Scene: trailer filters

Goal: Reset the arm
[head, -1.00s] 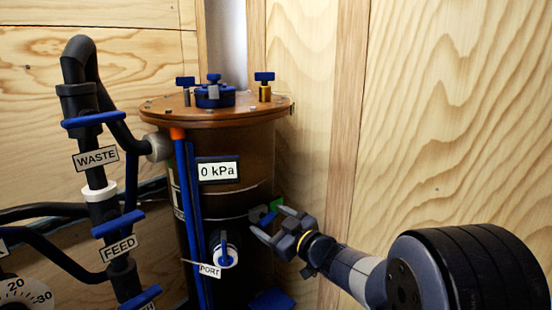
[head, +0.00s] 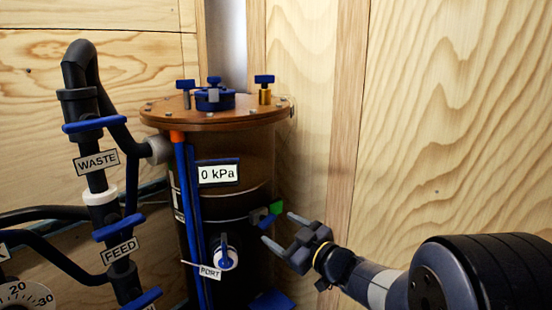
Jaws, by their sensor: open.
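My gripper (head: 278,231) is open and empty in the head view, right of the brown filter tank (head: 235,150). Its fingers point left toward the tank's lower right side. A small blue and green fitting (head: 266,215) on the tank sits just left of the upper fingertip, with a small gap between them. My arm reaches in from the lower right corner.
Black pipes with blue WASTE (head: 95,124) and FEED (head: 118,225) valve handles stand left of the tank. A 0 kPa display (head: 218,174) and a PORT valve (head: 227,258) are on its front. Plywood walls (head: 460,120) close in behind; the space at right above my arm is clear.

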